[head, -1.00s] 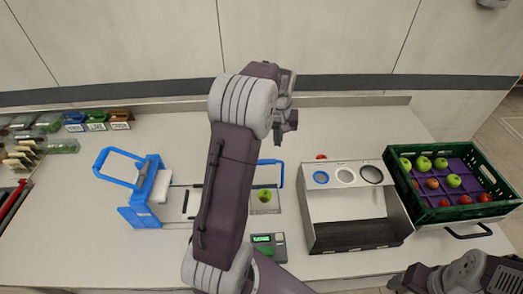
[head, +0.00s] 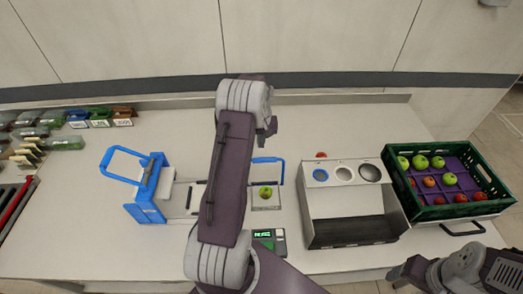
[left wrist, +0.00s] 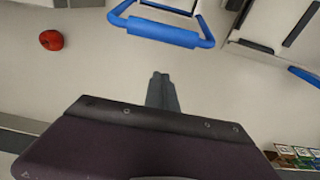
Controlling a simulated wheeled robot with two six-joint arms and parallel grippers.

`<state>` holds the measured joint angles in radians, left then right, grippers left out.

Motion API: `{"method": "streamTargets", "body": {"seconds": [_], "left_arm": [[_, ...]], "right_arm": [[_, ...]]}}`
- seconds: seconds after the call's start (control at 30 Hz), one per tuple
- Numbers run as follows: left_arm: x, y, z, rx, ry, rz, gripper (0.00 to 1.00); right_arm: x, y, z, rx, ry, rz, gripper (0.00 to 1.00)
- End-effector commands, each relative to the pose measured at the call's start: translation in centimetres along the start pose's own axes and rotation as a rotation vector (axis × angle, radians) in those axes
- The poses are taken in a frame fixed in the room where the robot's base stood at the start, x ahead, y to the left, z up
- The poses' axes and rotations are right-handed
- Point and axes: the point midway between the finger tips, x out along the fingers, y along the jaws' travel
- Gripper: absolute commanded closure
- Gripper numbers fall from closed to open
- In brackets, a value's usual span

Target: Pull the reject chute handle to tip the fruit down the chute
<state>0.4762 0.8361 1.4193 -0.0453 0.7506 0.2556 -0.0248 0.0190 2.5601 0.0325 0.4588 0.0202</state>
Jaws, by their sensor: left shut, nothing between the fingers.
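A blue U-shaped handle (head: 268,160) stands at the back of a small pale tray (head: 266,204), partly hidden behind my left arm. A green apple (head: 265,192) lies on the tray. In the left wrist view the blue handle (left wrist: 165,33) is at the top centre. My left gripper (head: 269,126) is beyond the handle, towards the wall. Its fingers (left wrist: 162,78) are shut and empty, apart from the handle bar. My right gripper (head: 397,275) is at the lower right edge; its fingers do not show clearly.
A grey box with three round holes (head: 346,235) stands right of the tray, with a red fruit (head: 321,155) behind it. A green crate of fruit (head: 400,177) is farther right. A blue-framed device (head: 148,212) stands at left.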

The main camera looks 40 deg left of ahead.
Motion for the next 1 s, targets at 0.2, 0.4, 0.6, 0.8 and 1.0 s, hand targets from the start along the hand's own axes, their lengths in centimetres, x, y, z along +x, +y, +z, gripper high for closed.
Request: {"method": "streamTargets", "body": {"seconds": [0.2, 0.4, 0.6, 0.8, 1.0], "left_arm": [[1.6, 0.0, 1.4, 0.002, -0.001, -0.001, 1.0], [1.2, 0.0, 3.4, 0.001, 0.0, 0.0, 1.0], [1.3, 0.0, 3.8, 0.001, 0.001, 0.0, 1.0], [1.3, 0.0, 3.8, 0.001, 0.001, 0.0, 1.0], [1.4, -0.3, 3.5, 0.0, 0.017, 0.0, 1.0]], "right_arm": [[-2.0, 0.0, -0.2, 0.0, 0.0, 0.0, 0.29], [-2.9, -0.1, -0.3, 0.0, 0.0, 0.0, 0.29], [-2.9, -0.1, -0.3, 0.0, 0.0, 0.0, 0.29], [-2.8, -0.1, -0.3, 0.0, 0.0, 0.0, 0.29], [-2.2, 0.0, -0.2, 0.0, 0.0, 0.0, 0.29]]}}
